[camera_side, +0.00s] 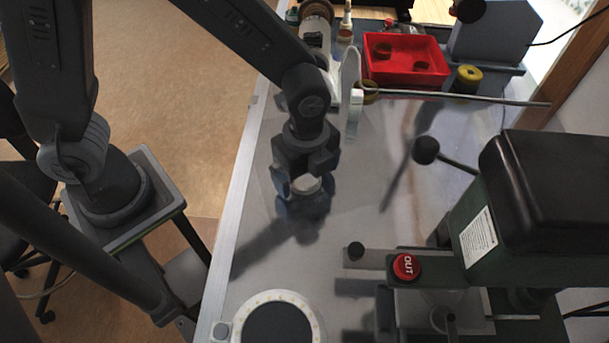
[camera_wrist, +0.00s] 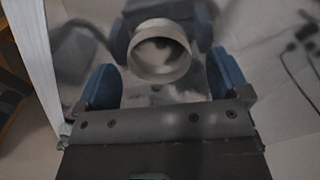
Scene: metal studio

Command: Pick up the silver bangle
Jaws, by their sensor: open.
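The silver bangle (camera_side: 306,184) is a short, wide ring close to the metal tabletop, partly hidden by my gripper in the side view. In the wrist view, the bangle (camera_wrist: 160,73) shows its open end and wall, just ahead of the gripper body. My gripper (camera_side: 303,202) points down over it with its jaws apart. In the wrist view, its blue fingers stand left and right of the bangle, with a visible gap on each side. Nothing is held.
A red tray (camera_side: 440,65) with small round items stands at the back, beside a yellow-topped round piece (camera_side: 467,78). A green machine with a red button (camera_side: 406,266) fills the right front. A round dial (camera_side: 278,319) lies at the front. The tabletop left of the machine is mostly clear.

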